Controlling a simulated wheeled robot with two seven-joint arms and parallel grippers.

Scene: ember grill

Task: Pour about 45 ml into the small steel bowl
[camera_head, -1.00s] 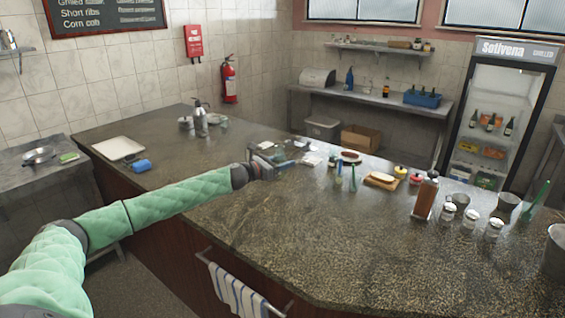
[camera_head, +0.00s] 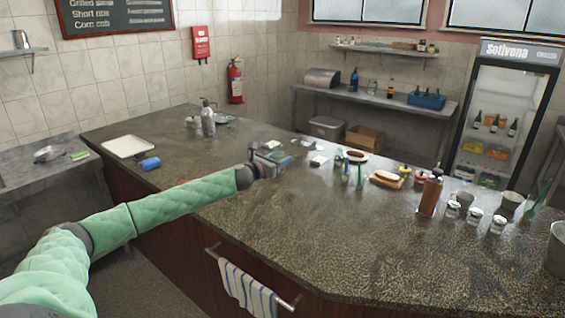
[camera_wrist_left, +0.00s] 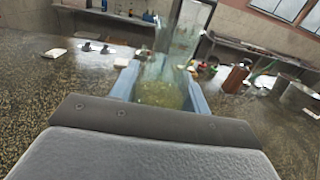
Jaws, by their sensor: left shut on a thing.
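My left gripper (camera_head: 272,160) is over the far middle part of the counter (camera_head: 290,225). In the left wrist view its blue fingers (camera_wrist_left: 160,88) are shut on a clear glass vessel (camera_wrist_left: 160,93) with yellowish liquid in it. The vessel's upper part blends with the background, so its full shape is unclear. In the head view the vessel is too small to make out well. Steel cups (camera_head: 464,199) (camera_head: 510,203) stand at the right of the counter. I cannot tell which vessel is the small steel bowl. My right gripper is not in view.
A brown-red bottle (camera_head: 430,194) and several shakers (camera_head: 475,217) stand at the right. A board with a bun (camera_head: 386,178) lies behind the middle. A white tray (camera_head: 128,146), a blue roll (camera_head: 151,163) and a pump bottle (camera_head: 208,121) are at the left. The front middle is clear.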

